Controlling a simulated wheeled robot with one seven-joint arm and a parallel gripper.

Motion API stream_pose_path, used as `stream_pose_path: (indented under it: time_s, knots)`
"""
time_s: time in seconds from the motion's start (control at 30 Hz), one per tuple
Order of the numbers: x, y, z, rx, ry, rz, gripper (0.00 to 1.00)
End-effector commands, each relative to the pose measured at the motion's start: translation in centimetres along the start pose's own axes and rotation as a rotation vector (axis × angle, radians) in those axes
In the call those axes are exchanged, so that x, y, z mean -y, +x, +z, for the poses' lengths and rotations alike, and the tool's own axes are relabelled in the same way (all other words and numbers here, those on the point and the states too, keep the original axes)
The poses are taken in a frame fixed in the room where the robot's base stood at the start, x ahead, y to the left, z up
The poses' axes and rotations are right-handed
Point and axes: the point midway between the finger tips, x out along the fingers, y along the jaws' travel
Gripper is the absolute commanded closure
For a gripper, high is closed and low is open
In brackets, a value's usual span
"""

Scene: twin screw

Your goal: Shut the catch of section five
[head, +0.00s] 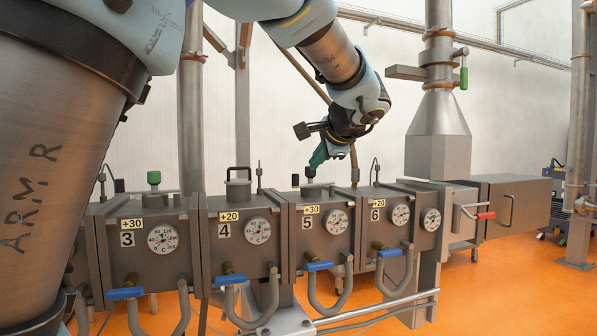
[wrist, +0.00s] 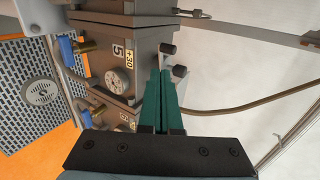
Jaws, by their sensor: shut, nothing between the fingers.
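Section five (head: 325,250) is a grey box in the row, marked 5 and +30, with a round dial on its front. It also shows, turned sideways, in the wrist view (wrist: 112,72). On its top are dark knobs, one (wrist: 167,48) beyond my fingertips and one (wrist: 180,70) beside them by a pale metal plate. I cannot tell which part is the catch or how it stands. My gripper (head: 312,170) has green fingers, shut and empty, pointing down at the top of section five. In the wrist view the fingers (wrist: 160,74) hide part of that top; contact is unclear.
Section four (head: 238,240) with a lidded port stands left of section five, and section six (head: 383,215) stands to the right. Blue-handled valves and bent pipes hang in front. A grey hopper (head: 438,140) rises at the right. Open air lies above the row.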

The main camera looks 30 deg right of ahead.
Motion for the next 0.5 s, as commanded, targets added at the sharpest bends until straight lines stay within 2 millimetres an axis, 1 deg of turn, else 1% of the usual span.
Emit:
stream_pose_path:
  time_s: [0.3,0.37,0.5]
  knots:
    - [0.2,6.5,0.1,0.007,0.001,0.002,1.00]
    - [0.2,7.7,0.1,0.006,0.001,0.002,1.00]
    - [1.4,9.5,0.1,0.004,-0.001,0.001,1.00]
